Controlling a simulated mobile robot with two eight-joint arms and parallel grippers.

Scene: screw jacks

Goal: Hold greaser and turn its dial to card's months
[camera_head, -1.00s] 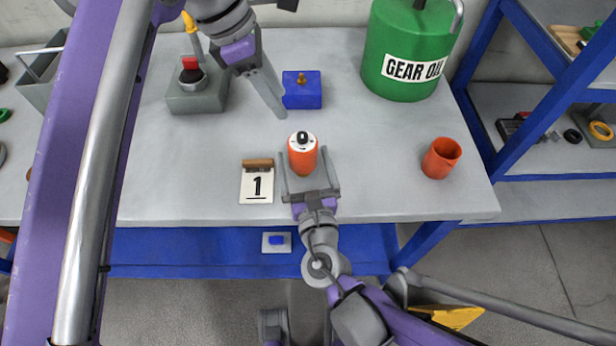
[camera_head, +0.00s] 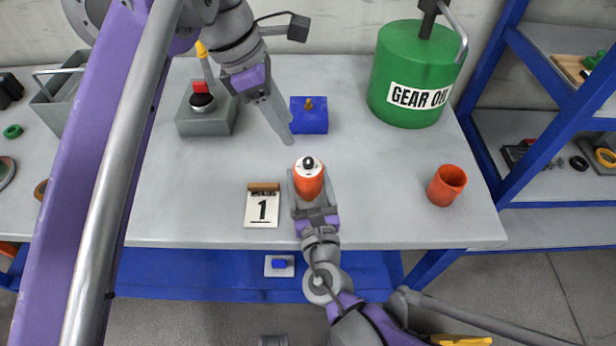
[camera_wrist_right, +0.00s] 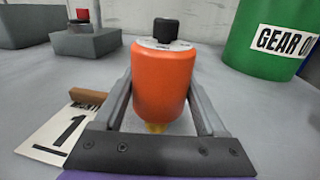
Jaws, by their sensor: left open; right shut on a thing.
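The greaser is an orange cylinder (camera_head: 308,186) with a white top and a black dial (camera_head: 308,163). My left gripper (camera_head: 275,118) is open and empty, above and left of the greaser. The marks around the dial are too small to read.
A green GEAR OIL can (camera_head: 408,85) and a blue block with a brass fitting (camera_head: 309,116) stand behind. An orange cup (camera_head: 446,186) is at right. A grey box with a red button (camera_head: 205,112) is at back left. The bench between greaser and cup is clear.

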